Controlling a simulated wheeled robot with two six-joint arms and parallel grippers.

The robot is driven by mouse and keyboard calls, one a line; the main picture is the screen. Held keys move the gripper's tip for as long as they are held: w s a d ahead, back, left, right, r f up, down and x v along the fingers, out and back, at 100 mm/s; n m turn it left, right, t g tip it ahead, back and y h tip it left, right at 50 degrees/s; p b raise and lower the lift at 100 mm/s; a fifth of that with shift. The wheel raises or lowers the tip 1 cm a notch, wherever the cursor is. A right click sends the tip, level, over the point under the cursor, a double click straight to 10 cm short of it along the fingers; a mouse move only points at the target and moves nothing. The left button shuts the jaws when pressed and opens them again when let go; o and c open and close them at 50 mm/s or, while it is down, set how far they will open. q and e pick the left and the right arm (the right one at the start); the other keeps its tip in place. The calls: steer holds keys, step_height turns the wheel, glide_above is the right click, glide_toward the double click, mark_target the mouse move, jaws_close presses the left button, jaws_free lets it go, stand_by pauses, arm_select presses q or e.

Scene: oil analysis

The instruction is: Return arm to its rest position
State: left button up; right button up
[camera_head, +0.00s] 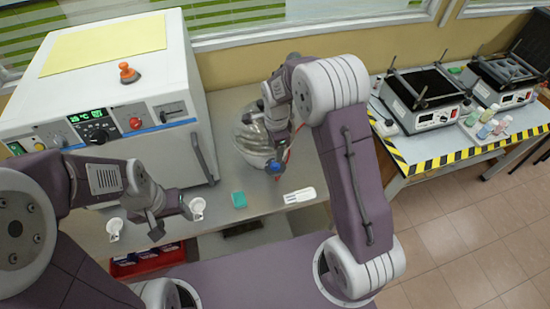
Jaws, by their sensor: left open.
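My left arm comes in from the left, and its left gripper (171,214) is open and empty above the front of the grey workbench (225,170). Two small white cup-like items (115,228) show near it, one on each side. My right arm bends up and over from the lower right. Its right gripper (276,160) points down in front of a large clear glass vessel (244,138) on the bench. Its fingertips are small and partly hidden, so I cannot tell whether they touch the vessel or how they stand.
A white oven-like machine (190,75) stands at the back left. A striped-edge table (430,163) with instruments (428,98) stands right. Red bins (150,260) sit below.

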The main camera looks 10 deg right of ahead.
steer(key=shift+r, duration=0.4)
steer(key=shift+f, duration=0.1)
steer(key=s+d+f+n+b, duration=0.1)
steer(key=s+d+n+b, duration=0.1)
steer(key=s+n, duration=0.6)
steer(key=s+d+f+n+b, duration=0.2)
steer(key=s+n+b, duration=0.2)
steer(key=s+n, duration=0.4)
steer(key=shift+s+n+t, duration=0.3)
steer(key=shift+s+n, duration=0.1)
steer(key=shift+s, duration=0.6)
